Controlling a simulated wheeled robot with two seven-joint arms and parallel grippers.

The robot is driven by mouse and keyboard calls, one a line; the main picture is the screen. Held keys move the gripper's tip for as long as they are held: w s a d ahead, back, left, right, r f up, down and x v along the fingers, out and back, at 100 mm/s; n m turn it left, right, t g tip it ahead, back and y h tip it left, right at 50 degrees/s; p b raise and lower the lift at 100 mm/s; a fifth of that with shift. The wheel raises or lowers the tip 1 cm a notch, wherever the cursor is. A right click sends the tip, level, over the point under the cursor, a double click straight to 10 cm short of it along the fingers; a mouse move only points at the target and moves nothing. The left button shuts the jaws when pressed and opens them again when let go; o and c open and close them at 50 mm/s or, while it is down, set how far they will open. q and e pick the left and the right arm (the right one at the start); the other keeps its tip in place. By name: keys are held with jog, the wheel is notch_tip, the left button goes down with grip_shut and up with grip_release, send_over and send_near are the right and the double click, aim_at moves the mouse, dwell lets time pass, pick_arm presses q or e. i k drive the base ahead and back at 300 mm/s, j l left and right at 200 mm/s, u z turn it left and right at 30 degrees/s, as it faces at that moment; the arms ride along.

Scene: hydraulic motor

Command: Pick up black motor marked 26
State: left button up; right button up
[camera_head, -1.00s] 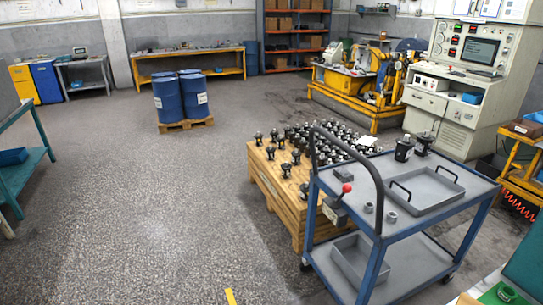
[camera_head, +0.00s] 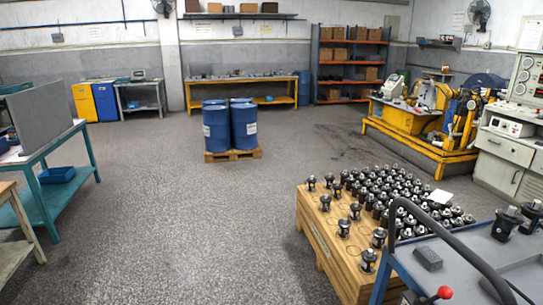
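Many black motors (camera_head: 344,228) stand upright on a wooden pallet box (camera_head: 318,237) at the lower right, packed closely at the back and spaced out at the front left. More black motors (camera_head: 531,216) stand on the blue cart at the right edge. Any number markings are too small to read, so I cannot tell which motor is marked 26. Neither of my grippers shows in the head view.
A blue cart (camera_head: 440,262) with a dark curved handle stands against the pallet box's right side. Blue drums on a pallet (camera_head: 232,156) stand mid-floor. A teal table (camera_head: 45,215) is at left. The floor (camera_head: 180,240) between is open.

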aim_at(325, 200)
jog(key=i, duration=2.3)
jog(key=j+u, duration=0.05)
jog(key=j, duration=0.05)
